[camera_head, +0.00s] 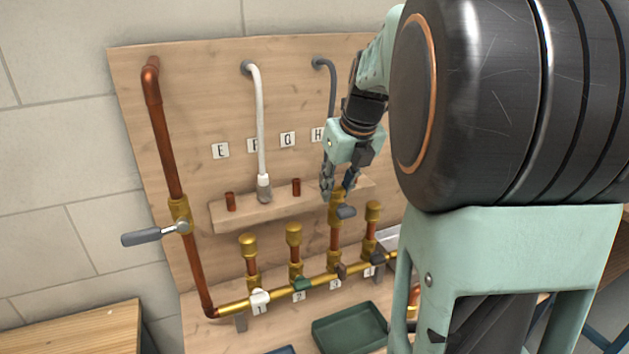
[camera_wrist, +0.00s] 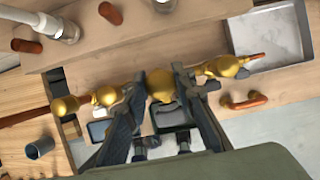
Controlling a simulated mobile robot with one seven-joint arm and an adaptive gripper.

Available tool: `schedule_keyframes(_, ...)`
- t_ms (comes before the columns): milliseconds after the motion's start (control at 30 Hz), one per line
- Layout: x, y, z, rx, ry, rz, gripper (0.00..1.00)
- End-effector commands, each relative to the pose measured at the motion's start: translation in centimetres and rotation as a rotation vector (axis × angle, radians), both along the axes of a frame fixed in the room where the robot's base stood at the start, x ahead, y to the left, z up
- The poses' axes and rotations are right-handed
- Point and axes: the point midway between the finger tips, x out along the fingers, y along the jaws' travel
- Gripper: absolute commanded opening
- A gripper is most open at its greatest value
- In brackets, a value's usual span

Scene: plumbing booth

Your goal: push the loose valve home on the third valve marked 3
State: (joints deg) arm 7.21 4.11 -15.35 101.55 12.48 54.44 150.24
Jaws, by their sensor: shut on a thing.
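In the wrist view the brass top of the valve (camera_wrist: 160,84) shows between the fingers of my gripper (camera_wrist: 159,74). The valve stands roughly upright at the top of the third copper riser (camera_head: 335,237), above the brown-handled valve (camera_head: 341,271) by the label 3 (camera_head: 335,284). I cannot tell how deep it sits on the pipe.
Brass-capped risers stand close on both sides, at 2 (camera_head: 293,234) and at the right end (camera_head: 373,211). A wooden shelf (camera_head: 255,217) is behind. A white hose (camera_head: 262,120) hangs left. A green tray (camera_head: 349,329) lies below in front.

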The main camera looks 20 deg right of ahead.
Motion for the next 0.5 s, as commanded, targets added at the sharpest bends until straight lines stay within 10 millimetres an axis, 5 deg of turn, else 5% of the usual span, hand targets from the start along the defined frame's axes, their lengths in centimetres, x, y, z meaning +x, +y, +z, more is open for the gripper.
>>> schedule_keyframes(500,0.0,0.0,-1.3,0.0,-0.002,0.0,0.0)
